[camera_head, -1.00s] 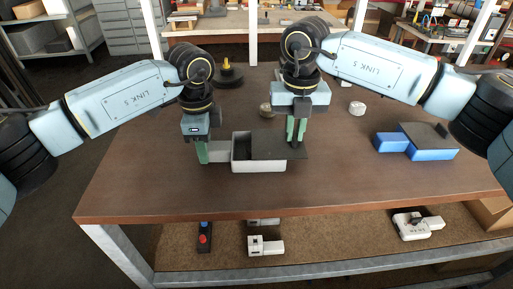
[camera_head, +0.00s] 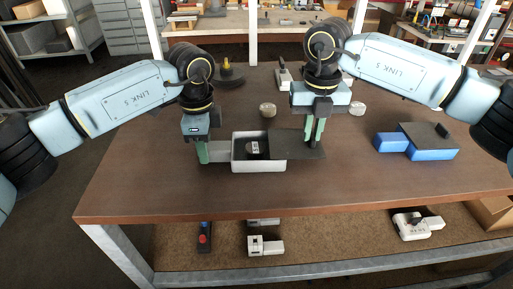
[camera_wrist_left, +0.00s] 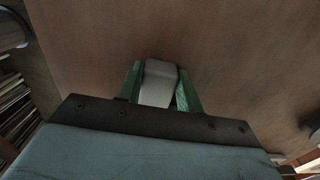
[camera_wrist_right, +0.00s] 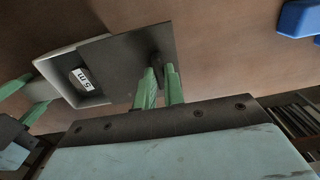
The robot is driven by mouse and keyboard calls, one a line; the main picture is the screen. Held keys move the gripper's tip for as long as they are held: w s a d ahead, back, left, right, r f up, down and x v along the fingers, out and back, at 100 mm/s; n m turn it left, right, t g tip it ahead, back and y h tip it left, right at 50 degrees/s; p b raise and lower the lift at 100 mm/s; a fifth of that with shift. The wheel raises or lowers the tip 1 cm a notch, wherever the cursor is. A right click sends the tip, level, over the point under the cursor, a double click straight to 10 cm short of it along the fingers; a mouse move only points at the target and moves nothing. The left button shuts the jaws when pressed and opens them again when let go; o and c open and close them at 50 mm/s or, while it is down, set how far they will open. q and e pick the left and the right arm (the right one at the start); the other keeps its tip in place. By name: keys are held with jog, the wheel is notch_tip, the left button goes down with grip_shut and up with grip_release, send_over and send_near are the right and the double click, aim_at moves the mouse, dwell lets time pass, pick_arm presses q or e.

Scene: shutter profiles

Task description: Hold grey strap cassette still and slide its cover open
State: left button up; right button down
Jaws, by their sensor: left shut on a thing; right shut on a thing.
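The grey strap cassette (camera_head: 258,166) sits on the brown table, its left part open. A dark roll with a white label (camera_head: 255,147) shows inside, and the right wrist view shows the label (camera_wrist_right: 82,76) reading "5 m". The dark cover (camera_head: 300,146) is slid to the right and overhangs the cassette's right end. My left gripper (camera_head: 203,153) is shut on the cassette's grey tab (camera_wrist_left: 159,82) at its left end. My right gripper (camera_head: 314,133) is shut on the cover's upright grip (camera_wrist_right: 157,63), which the fingers partly hide.
A blue cassette (camera_head: 430,150) with a dark cover stands to the right. A round tan object (camera_head: 267,110), a whitish lump (camera_head: 357,108) and a black round item (camera_head: 229,77) lie farther back. The table front is clear.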

jog(key=shift+d, duration=1.2)
jog(key=c, duration=1.5)
grip_release()
jog(key=shift+r, duration=0.1)
jog(key=shift+r, duration=2.95)
